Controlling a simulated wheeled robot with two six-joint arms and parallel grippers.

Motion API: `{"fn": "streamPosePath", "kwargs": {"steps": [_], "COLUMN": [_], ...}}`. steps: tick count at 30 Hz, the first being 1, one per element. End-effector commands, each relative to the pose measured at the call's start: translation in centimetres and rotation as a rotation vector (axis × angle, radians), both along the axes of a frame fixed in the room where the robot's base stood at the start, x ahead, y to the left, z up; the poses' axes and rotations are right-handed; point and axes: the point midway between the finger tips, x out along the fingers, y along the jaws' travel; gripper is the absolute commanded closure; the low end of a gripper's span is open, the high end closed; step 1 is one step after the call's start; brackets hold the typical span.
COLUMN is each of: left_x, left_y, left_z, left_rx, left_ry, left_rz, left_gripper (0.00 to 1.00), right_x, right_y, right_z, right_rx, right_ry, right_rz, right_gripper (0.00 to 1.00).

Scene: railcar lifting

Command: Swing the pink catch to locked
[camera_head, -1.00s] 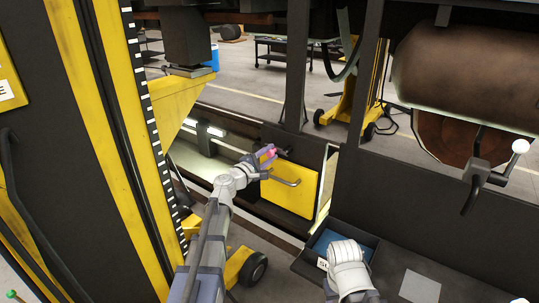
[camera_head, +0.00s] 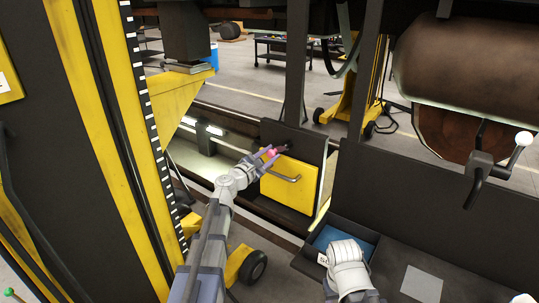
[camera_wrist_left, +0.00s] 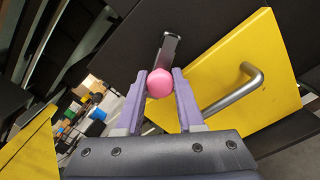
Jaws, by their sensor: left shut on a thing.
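The pink catch shows as a round pink knob (camera_wrist_left: 160,83) on a dark metal lever (camera_wrist_left: 170,47) in the left wrist view. In the head view the pink knob (camera_head: 271,153) sits at the upper left of a yellow door (camera_head: 290,184) with a metal handle. My left gripper (camera_head: 272,154) is shut on the knob. In the wrist view, its two purple fingers (camera_wrist_left: 159,88) stand on either side of the knob. The lever runs from the knob toward the dark panel beside the door. My right arm (camera_head: 347,262) shows at the bottom; its fingertips are not visible.
A dark tray with a blue inside (camera_head: 345,236) lies right of the door. A yellow and black column (camera_head: 115,130) stands close on the left. A crank with a white knob (camera_head: 523,138) is at the far right. A brown tank (camera_head: 465,70) hangs above.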

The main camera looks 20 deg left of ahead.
Motion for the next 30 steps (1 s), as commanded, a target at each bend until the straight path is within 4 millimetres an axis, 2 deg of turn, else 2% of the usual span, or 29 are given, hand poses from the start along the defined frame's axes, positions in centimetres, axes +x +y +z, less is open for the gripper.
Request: {"fn": "streamPosePath", "kwargs": {"steps": [12, 30], "left_x": [-0.4, -1.0], "left_y": [-1.0, -2.6], "left_z": [-1.3, -2.0], "left_rx": [-0.369, -0.843], "left_ry": [0.135, 0.307], "left_rz": [0.000, 0.001], "left_gripper": [1.00, 1.00], "right_x": [0.0, 0.0], "right_y": [0.0, 0.0], "right_z": [-1.3, -2.0], "right_rx": [0.000, 0.000], "right_ry": [0.000, 0.000], "right_rz": [-0.001, -0.001], "right_gripper": [0.50, 0.50]}}
